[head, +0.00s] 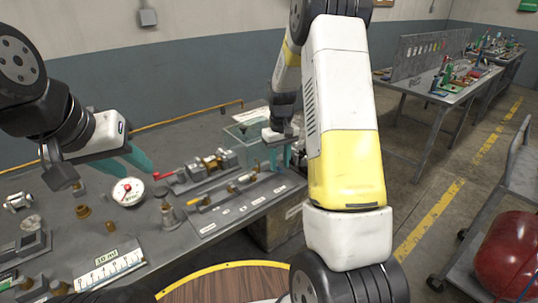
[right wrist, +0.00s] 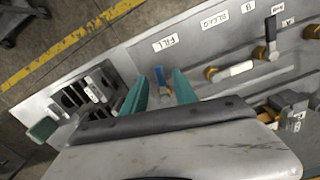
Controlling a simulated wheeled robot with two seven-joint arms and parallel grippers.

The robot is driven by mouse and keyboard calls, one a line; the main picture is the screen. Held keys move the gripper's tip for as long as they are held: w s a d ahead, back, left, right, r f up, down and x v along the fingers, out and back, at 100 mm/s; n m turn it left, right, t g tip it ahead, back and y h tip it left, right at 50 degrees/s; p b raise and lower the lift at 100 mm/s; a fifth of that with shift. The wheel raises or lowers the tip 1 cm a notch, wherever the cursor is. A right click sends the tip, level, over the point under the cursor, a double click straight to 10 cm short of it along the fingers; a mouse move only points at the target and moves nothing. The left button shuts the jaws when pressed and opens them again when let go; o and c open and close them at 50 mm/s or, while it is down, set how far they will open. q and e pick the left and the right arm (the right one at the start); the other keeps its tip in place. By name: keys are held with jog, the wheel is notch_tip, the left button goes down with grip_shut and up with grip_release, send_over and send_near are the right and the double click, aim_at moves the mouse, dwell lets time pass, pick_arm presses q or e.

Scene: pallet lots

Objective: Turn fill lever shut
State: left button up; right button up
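In the right wrist view a short blue lever (right wrist: 160,76) stands by the panel's FILL label (right wrist: 165,43). Its brass valve body is partly hidden by my gripper. My right gripper (right wrist: 161,90) is open, with its teal fingers apart on either side of the blue lever; I cannot tell whether either touches it. In the head view my right gripper (head: 278,146) is at the far end of the bench panel, and the fill lever is hidden there. My left gripper (head: 122,158) hangs above the bench near a round white gauge (head: 127,191); its finger gap is unclear.
A white-handled lever (right wrist: 236,69) sits near the BLEED label (right wrist: 214,20), with a dark upright lever (right wrist: 270,36) farther right. A red-handled valve (head: 164,175) and brass fittings stand on the bench. A cart with a red tank (head: 508,255) is at right.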

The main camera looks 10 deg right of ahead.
jog(key=shift+f, duration=0.35)
grip_shut()
